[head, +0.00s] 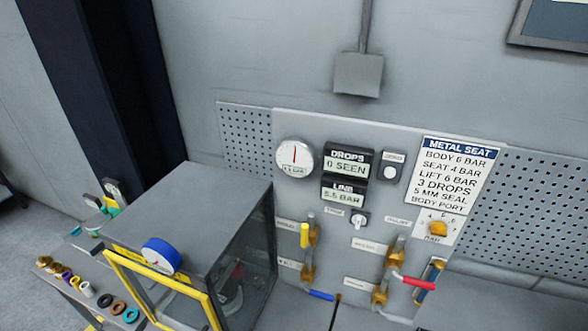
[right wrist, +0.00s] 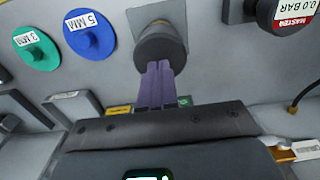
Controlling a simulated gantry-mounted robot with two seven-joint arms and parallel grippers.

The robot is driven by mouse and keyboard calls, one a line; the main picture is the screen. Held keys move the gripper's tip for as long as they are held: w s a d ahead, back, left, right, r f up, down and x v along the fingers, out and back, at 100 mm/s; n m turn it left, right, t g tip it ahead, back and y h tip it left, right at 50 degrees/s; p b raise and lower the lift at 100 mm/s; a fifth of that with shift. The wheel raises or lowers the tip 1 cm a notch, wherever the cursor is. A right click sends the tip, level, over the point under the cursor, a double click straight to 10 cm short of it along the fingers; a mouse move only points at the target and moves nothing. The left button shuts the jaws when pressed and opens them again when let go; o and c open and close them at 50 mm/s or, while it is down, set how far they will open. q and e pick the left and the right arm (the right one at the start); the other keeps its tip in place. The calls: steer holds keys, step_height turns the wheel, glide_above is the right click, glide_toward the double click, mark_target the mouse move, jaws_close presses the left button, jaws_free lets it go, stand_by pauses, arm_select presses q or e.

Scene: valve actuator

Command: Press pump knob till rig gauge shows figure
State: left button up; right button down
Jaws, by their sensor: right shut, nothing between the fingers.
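In the right wrist view my right gripper (right wrist: 158,66) is shut and empty, its purple fingers together. The fingertips overlap the face of a dark round knob (right wrist: 161,40), likely the pump knob, on a light grey mount; I cannot tell whether they touch. In the head view the round rig gauge (head: 295,158) has a red needle pointing nearly straight up. The line display (head: 343,193) seems to read 5.5 BAR. The metal seat sign (head: 456,176) lists body 6 bar, seat 4 bar and lift 6 bar. My left gripper is in neither view.
The drops display (head: 347,160) reads 0 SEEN. Valves with yellow, blue and red handles (head: 418,283) sit below. A grey cabinet (head: 190,215) with a yellow-framed door stands left. Near the knob are green (right wrist: 36,46) and blue (right wrist: 90,36) discs and a master gauge (right wrist: 292,14) reading 0.0 BAR.

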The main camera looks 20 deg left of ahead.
steer(key=shift+f, duration=0.2)
stand_by(0.5)
steer(key=shift+f, duration=0.15)
steer(key=shift+f+b, duration=0.9)
steer(key=shift+f, duration=0.2)
steer(key=shift+r, duration=0.15)
steer(key=shift+r+p, duration=0.85)
steer(key=shift+r, duration=0.45)
